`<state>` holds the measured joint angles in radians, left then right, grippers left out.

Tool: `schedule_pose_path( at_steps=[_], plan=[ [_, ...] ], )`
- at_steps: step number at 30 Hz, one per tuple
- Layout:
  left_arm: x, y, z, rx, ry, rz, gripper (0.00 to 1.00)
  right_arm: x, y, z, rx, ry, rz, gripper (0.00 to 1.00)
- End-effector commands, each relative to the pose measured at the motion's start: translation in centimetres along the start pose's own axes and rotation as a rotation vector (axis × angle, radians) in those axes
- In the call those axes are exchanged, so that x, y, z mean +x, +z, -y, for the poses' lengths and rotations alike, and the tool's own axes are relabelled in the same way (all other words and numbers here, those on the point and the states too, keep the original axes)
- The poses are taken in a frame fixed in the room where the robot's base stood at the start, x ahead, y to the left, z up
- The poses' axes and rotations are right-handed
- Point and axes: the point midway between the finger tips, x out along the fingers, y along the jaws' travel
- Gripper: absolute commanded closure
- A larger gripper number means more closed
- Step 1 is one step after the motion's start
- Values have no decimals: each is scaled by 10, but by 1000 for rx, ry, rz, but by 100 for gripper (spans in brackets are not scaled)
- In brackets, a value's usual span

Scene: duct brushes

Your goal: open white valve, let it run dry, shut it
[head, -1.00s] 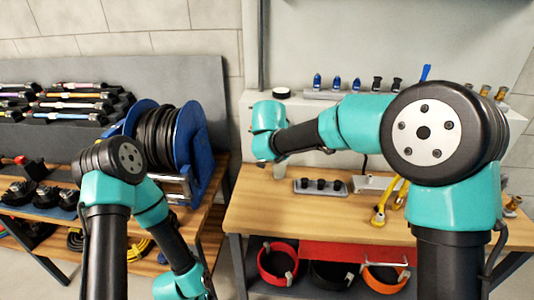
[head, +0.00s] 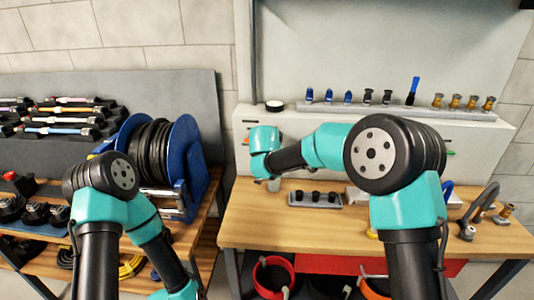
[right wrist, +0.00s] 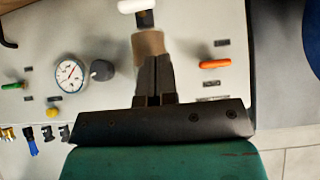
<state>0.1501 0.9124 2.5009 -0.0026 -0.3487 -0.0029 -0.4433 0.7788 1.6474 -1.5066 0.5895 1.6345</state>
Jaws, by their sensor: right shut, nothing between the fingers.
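The white valve handle (right wrist: 137,5) is at the top edge of the right wrist view, partly cut off, on a short dark stem. A tan cylindrical piece (right wrist: 148,43) sits between it and my right fingertips. My right gripper (right wrist: 152,62) is shut with nothing between its fingers, close to the tan piece; whether they touch I cannot tell. In the head view my right arm reaches across the front of the grey panel (head: 470,142), and its fingers cannot be made out. My left arm hangs at the lower left and its gripper is out of frame.
Around the valve are a gauge (right wrist: 69,75), a dark knob (right wrist: 102,70), an orange handle (right wrist: 215,64) and a green handle (right wrist: 13,86). A rack of dark pegs (head: 315,199) stands on the wooden bench (head: 260,231). A blue hose reel (head: 187,150) stands left.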

Motion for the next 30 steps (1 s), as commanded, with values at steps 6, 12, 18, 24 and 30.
schedule_pose_path(
  at_steps=[6,12,18,24,30],
  plan=[
    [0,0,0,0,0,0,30,32,12,-1,-2,2,3,100],
    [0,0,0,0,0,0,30,46,26,0,-1,1,2,100],
    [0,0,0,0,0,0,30,48,29,0,0,0,0,100],
    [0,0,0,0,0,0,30,48,28,0,0,1,0,100],
    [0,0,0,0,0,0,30,48,28,0,-10,12,0,100]
  ],
)
